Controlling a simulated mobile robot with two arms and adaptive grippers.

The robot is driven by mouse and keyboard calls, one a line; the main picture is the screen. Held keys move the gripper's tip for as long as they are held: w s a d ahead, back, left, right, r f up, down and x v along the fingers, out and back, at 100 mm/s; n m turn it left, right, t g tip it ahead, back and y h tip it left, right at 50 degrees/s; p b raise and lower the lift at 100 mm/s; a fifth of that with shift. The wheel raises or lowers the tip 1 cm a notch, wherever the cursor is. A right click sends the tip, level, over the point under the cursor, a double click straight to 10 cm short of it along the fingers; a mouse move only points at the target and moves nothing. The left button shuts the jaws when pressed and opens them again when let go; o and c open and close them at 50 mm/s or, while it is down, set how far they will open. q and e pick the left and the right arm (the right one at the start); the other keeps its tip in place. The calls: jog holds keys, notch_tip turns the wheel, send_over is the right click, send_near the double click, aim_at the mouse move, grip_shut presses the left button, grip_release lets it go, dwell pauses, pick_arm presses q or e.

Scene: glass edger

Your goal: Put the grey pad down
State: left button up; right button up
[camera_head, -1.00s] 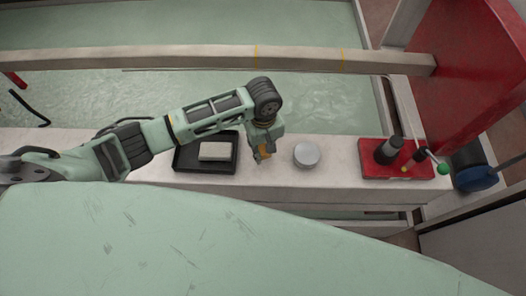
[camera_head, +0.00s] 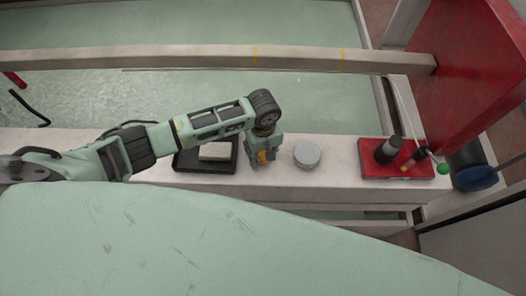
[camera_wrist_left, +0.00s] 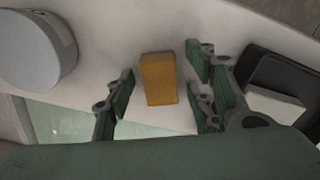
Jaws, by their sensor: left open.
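A pale grey rectangular pad (camera_head: 214,151) lies in a black tray (camera_head: 184,163) on the white ledge, clear of my gripper. Its edge also shows at the right of the left wrist view (camera_wrist_left: 275,105). My left gripper (camera_head: 260,161) is low over the ledge, between the tray and a round grey tin (camera_head: 307,155). In the left wrist view its fingers (camera_wrist_left: 160,88) are apart. An orange block (camera_wrist_left: 159,78) stands on the ledge between them, with a gap on each side. My right gripper is not in view.
A red plate (camera_head: 408,173) with dark cylinders stands at the right of the ledge (camera_head: 335,180). A long beam (camera_head: 200,57) crosses behind, above pale green glass (camera_head: 320,100). The ledge between the tin and the red plate is clear.

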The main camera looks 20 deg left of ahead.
aim_at(263, 154)
pick_arm(q)
notch_tip(263, 154, up, 12)
jog(key=shift+r+p, duration=0.2)
jog(key=shift+p, duration=0.1)
dwell(0.3)
jog(key=shift+f, duration=0.1)
dwell(0.4)
